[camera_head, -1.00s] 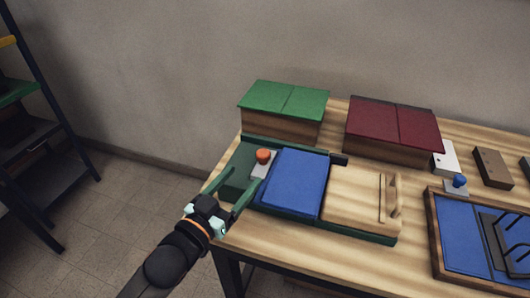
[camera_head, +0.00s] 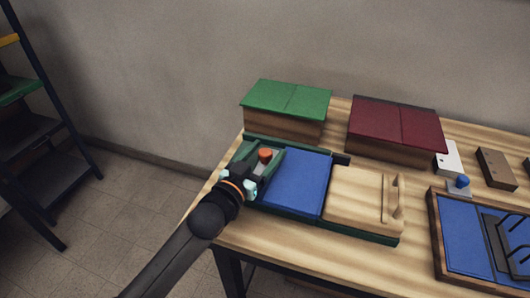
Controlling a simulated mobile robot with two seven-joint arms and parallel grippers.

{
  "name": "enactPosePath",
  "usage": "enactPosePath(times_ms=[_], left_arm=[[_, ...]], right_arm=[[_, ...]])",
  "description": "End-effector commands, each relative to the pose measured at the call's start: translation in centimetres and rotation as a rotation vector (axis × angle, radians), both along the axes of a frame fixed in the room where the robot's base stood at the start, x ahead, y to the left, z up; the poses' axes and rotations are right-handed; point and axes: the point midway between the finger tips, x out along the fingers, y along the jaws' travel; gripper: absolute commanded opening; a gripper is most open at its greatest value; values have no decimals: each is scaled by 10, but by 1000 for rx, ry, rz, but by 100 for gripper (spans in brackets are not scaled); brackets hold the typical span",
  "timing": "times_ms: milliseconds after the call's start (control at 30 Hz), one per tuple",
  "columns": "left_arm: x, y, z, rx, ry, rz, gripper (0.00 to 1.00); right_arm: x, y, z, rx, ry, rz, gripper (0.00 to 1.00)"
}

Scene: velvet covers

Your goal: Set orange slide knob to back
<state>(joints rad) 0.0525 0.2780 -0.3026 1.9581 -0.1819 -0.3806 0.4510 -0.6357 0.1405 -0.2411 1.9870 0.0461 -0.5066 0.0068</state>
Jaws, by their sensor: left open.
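The orange slide knob (camera_head: 265,155) stands on a small grey plate in the left part of the green tray (camera_head: 338,229), left of the blue velvet panel (camera_head: 298,183). My left gripper (camera_head: 262,160) is open over the tray's left end. Its fingers appear to lie on either side of the knob; whether they touch it I cannot tell. The gripper body hides part of the grey plate and the tray's left front corner. My right gripper is not in view.
A green-lidded box (camera_head: 288,98) and a dark red-lidded box (camera_head: 396,124) stand behind the tray. A wooden cover with a handle (camera_head: 358,199) fills the tray's right part. A blue knob (camera_head: 463,181) and a wooden-framed tray (camera_head: 437,235) are at the right.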

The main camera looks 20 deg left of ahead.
Motion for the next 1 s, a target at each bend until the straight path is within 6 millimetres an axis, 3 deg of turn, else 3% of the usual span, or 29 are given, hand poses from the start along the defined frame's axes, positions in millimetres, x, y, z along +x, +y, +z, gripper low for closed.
enactPosePath(times_ms=[67,667,1000], left_arm=[[0,0,0,0,0,0,70],[0,0,0,0,-1,0,2],[0,0,0,0,-1,0,0]], right_arm=[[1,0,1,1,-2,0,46],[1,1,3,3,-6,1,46],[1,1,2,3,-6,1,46]])
